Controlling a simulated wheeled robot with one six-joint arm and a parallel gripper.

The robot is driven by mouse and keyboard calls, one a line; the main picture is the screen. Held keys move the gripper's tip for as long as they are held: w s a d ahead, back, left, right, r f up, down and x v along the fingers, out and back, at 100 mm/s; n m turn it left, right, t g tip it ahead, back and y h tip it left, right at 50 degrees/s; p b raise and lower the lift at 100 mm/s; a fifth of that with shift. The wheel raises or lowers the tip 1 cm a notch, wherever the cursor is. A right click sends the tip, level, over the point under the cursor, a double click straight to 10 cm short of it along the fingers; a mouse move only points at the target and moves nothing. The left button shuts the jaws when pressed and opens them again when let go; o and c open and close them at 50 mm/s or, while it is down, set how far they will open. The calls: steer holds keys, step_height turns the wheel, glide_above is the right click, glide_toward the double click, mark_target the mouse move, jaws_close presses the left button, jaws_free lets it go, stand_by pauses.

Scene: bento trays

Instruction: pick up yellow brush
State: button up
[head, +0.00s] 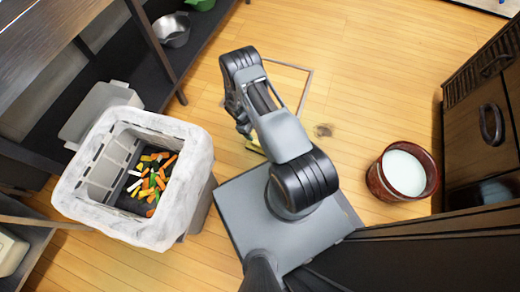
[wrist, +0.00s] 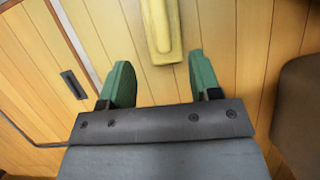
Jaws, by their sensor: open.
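The yellow brush (wrist: 162,28) lies on the wooden floor at the top middle of the wrist view, cut off by the upper edge. Only its yellow end shows there. In the head view a bit of yellow (head: 255,147) shows beside my arm, probably the brush, mostly hidden. My gripper (wrist: 161,72) has its two green fingers apart with nothing between them. The brush's near end is just beyond the fingertips, roughly in line with the gap. In the head view my gripper is largely hidden behind my arm.
A white-lined bin (head: 75,190) with several coloured pieces stands at the left. A red-brown bucket (head: 376,184) with a white inside stands at the right, by a dark cabinet (head: 468,130). A metal bowl (head: 172,30) is at the top left. Floor (head: 380,60) beyond my arm is clear.

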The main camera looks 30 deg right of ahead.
mark_target(259, 144)
steer(key=b+x, duration=0.1)
steer(key=x, duration=0.5)
steer(key=shift+b, duration=0.4)
steer(key=shift+w+b+x, duration=0.2)
steer(key=shift+b+x, duration=1.35)
steer(key=shift+x, duration=1)
steer(key=c, duration=1.1)
